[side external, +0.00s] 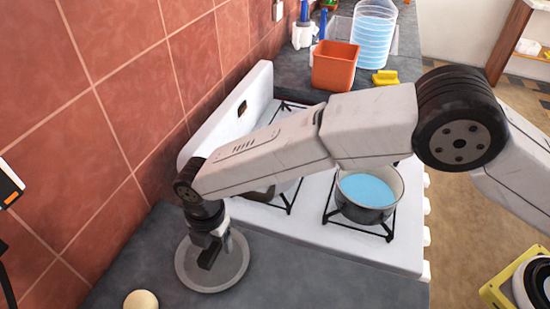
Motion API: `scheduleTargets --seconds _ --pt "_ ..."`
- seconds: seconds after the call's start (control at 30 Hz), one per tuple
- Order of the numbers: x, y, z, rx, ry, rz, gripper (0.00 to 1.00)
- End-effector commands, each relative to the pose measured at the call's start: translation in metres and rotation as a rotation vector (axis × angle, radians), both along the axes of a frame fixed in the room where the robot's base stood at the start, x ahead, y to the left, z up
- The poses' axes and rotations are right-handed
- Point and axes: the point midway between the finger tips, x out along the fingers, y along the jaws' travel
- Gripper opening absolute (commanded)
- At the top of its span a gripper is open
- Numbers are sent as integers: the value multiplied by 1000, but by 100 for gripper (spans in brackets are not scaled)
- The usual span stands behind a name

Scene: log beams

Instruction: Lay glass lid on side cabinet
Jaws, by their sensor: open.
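The glass lid (232,268) is a round grey disc lying flat on the dark grey top of the side cabinet (320,282), just in front of the stove. My gripper (208,258) points down over the lid, around its middle. The jaws are open. The lid's knob is hidden behind the gripper, and I cannot tell whether the jaws touch it.
A pot (366,213) with blue liquid stands on the white stove (300,238). Another pot is mostly hidden behind my arm. A pale round object (141,300) lies on the counter near the lid. An orange container (335,67) stands beyond the stove. The red tiled wall (90,110) bounds the left.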

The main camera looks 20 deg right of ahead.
Motion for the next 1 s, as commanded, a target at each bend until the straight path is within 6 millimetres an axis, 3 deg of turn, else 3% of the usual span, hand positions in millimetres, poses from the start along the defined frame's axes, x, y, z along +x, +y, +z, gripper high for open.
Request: scheduleTargets --seconds 0.27,0.8,1.0 --pt "0 0 19 1 -1 0 70" --pt "0 0 101 1 -1 0 70" --pt "0 0 119 0 -1 0 70"
